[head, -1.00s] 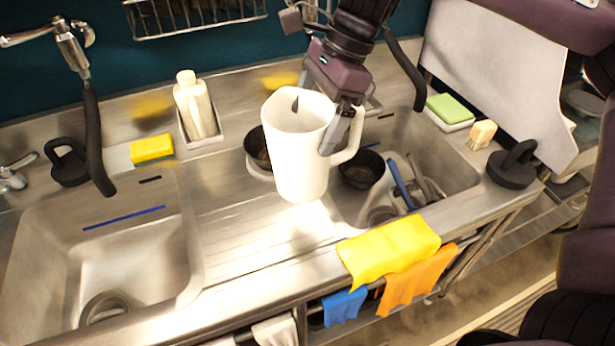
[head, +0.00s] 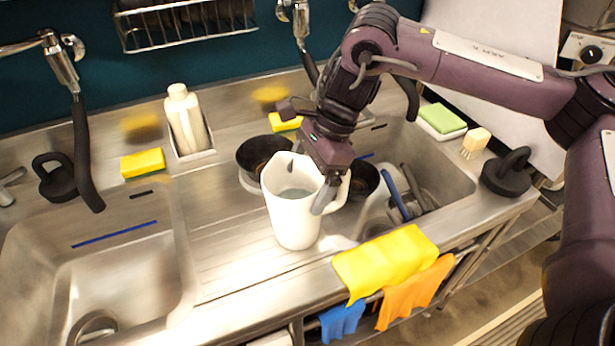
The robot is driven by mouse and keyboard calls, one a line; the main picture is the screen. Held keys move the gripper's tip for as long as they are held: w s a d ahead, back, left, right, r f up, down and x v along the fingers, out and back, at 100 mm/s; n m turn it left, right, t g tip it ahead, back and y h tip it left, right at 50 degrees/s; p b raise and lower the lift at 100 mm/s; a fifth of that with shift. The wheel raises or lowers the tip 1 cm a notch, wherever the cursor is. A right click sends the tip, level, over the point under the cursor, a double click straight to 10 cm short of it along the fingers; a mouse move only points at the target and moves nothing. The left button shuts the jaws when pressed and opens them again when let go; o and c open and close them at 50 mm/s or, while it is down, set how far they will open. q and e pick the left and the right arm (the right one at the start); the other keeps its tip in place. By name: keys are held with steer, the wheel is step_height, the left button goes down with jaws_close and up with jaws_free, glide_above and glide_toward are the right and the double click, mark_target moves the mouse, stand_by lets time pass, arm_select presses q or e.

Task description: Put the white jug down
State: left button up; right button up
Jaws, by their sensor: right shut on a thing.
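The white jug (head: 291,212) is upright over the ribbed drainboard (head: 225,262) between the two sinks. Its base looks at or very near the steel; I cannot tell for sure whether it touches. My left gripper is not in view.
A dark bowl (head: 262,154) stands just behind the jug. Another dark bowl (head: 364,180) is right of it by the right sink, which holds utensils (head: 396,193). A yellow cloth (head: 385,262) hangs over the front edge. The drainboard left of the jug is clear.

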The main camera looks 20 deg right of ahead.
steer(key=o, duration=1.6)
steer(key=shift+c, duration=0.2)
steer(key=shift+r, duration=0.1)
steer(key=shift+d+r, duration=0.1)
steer(key=shift+r, duration=0.15)
steer(key=p+v, duration=0.2)
steer(key=v, duration=0.9)
steer(key=shift+r, duration=0.15)
